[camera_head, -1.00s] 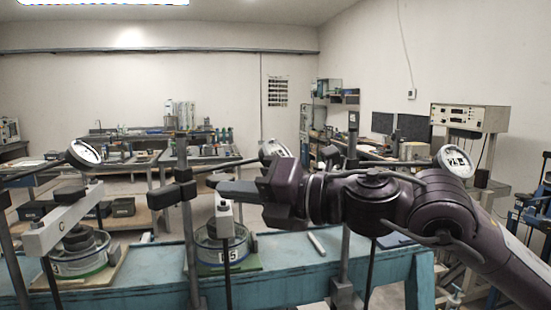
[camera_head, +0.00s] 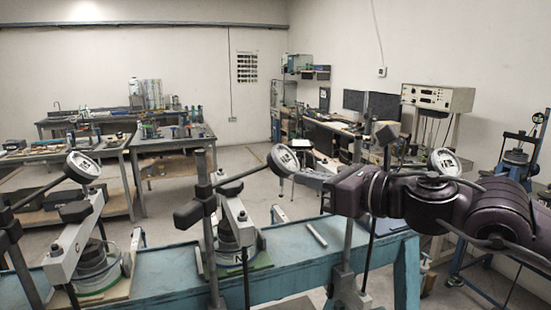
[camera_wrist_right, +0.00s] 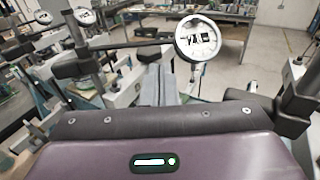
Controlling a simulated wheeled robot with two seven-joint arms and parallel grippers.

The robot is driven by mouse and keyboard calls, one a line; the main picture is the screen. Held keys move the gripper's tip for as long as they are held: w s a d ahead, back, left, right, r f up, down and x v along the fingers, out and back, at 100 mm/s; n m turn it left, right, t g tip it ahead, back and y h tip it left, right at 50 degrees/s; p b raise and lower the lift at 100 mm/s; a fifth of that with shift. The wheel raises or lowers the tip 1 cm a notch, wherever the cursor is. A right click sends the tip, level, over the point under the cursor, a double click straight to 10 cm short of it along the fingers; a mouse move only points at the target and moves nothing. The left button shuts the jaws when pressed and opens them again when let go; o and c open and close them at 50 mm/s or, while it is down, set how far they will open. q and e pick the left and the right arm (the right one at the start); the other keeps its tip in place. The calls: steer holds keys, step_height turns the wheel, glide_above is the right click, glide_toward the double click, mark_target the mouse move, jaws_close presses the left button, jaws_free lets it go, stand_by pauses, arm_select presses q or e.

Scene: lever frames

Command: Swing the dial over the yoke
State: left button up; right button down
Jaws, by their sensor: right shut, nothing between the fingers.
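A round white dial (camera_head: 283,160) sits at the end of a dark rod from a clamp on the middle post (camera_head: 210,215). It also shows large in the right wrist view (camera_wrist_right: 198,38), just beyond the fingertips. The light grey yoke (camera_head: 238,220) stands right of that post, over a round pot; the dial is out to the right of the yoke. My right gripper (camera_head: 303,178) is shut and empty, its fingers pointing left close to the dial; its fingers also show in the wrist view (camera_wrist_right: 160,85). I cannot tell whether they touch. My left gripper is not in view.
A similar stand with a dial (camera_head: 83,167) and a yoke (camera_head: 76,240) marked C is at left. Another dial (camera_head: 445,162) is partly behind my right arm. A loose rod (camera_head: 316,235) lies on the blue bench (camera_head: 290,257). Side benches stand behind.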

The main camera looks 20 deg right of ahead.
mark_target(261, 169)
steer(key=p+x, duration=0.1)
steer(key=x, duration=0.1)
steer(key=p+x, duration=0.1)
steer(key=x, duration=0.2)
steer(key=p+x, duration=0.2)
steer(key=shift+w+a+r, duration=0.15)
steer(key=shift+r, duration=0.1)
steer(key=shift+w+a+f+p, duration=0.2)
steer(key=shift+w+a+p, duration=0.1)
steer(key=shift+w, duration=0.15)
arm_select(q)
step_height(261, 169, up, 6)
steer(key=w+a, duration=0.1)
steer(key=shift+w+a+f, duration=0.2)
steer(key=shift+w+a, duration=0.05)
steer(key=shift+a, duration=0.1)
arm_select(e)
steer(key=shift+a, duration=0.1)
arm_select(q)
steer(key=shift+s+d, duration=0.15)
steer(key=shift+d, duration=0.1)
arm_select(e)
steer(key=shift+f, duration=0.1)
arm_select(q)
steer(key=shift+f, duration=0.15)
arm_select(e)
steer(key=shift+w, duration=0.1)
